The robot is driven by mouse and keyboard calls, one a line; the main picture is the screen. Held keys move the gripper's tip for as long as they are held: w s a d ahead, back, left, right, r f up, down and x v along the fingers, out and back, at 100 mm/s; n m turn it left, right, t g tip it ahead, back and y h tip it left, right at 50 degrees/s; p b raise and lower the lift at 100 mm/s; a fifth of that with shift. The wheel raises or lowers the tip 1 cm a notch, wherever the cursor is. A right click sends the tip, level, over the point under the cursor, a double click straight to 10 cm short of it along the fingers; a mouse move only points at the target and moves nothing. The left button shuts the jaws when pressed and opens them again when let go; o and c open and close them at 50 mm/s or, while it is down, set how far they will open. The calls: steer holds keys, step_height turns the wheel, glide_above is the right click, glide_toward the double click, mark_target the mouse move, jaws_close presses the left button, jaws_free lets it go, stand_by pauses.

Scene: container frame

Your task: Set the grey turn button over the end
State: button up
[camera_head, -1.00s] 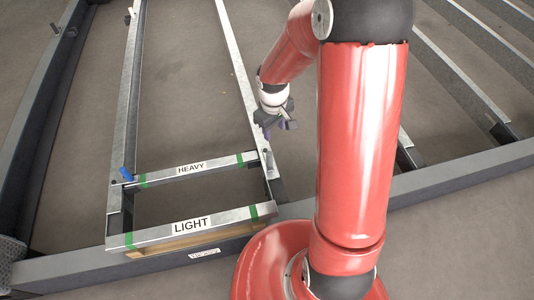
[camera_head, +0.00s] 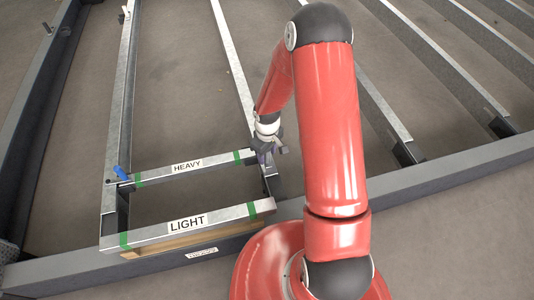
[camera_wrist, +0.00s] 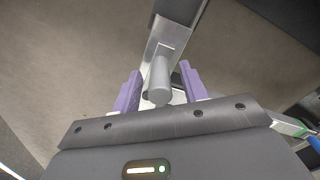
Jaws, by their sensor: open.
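The grey turn button (camera_wrist: 159,82) shows in the wrist view as a grey round-ended cylinder on a metal rail (camera_wrist: 176,12). It stands between the two purple fingers of my gripper (camera_wrist: 160,90), with a gap visible on either side. My gripper is open and around the button, not closed on it. In the head view my gripper (camera_head: 266,157) is down at the near end of the right-hand rail (camera_head: 233,70), by the right end of the bar marked HEAVY (camera_head: 213,163). There the button is hidden by my gripper.
A bar marked LIGHT (camera_head: 150,234) lies nearer, with green tape at its ends. A blue turn button (camera_head: 120,173) sits at the left end of the HEAVY bar. Dark frame beams (camera_head: 75,272) run along the front. More rails lie to the right.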

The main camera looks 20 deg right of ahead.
steer(key=shift+c, duration=0.4)
jaws_close()
